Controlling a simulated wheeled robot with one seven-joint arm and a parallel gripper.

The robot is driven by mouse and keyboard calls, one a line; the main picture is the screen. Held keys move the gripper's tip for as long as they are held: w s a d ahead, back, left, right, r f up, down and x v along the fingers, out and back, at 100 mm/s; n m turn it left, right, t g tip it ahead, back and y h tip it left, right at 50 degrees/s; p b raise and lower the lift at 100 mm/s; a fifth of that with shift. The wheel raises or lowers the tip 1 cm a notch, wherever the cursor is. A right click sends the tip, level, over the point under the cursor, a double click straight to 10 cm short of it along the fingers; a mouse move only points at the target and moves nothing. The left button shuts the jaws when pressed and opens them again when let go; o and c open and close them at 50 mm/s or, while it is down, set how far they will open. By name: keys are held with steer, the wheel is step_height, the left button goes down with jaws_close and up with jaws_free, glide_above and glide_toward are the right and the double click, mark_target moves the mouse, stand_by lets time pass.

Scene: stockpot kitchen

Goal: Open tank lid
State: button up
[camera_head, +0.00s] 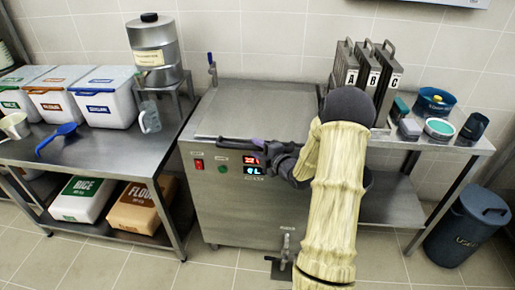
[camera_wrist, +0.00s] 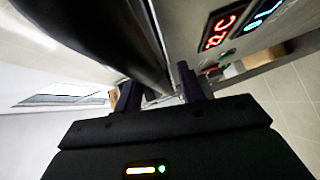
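The tank (camera_head: 230,190) is a steel cabinet in the middle of the head view. Its flat lid (camera_head: 250,110) lies level on top and looks closed. A dark bar handle (camera_head: 232,143) runs along the lid's front edge. My gripper (camera_head: 262,147) is at the front of the tank, by the right part of this handle and over the red display. In the wrist view my gripper (camera_wrist: 160,92) has its fingers apart. The dark bar (camera_wrist: 125,40) runs from the top left down to the gap between them. Whether a finger touches the bar cannot be told. My arm hides the tank's right front.
A left bench (camera_head: 110,150) bears white bins and a steel container (camera_head: 155,50). A right table (camera_head: 405,195) bears labelled racks (camera_head: 366,70) and bowls. A blue bin (camera_head: 465,225) stands at the far right. A drain valve (camera_head: 285,245) sticks out low on the tank.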

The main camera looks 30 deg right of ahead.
steer(key=shift+w, duration=0.2)
jaws_close()
steer(key=shift+a+r, duration=0.1)
steer(key=shift+r, duration=0.05)
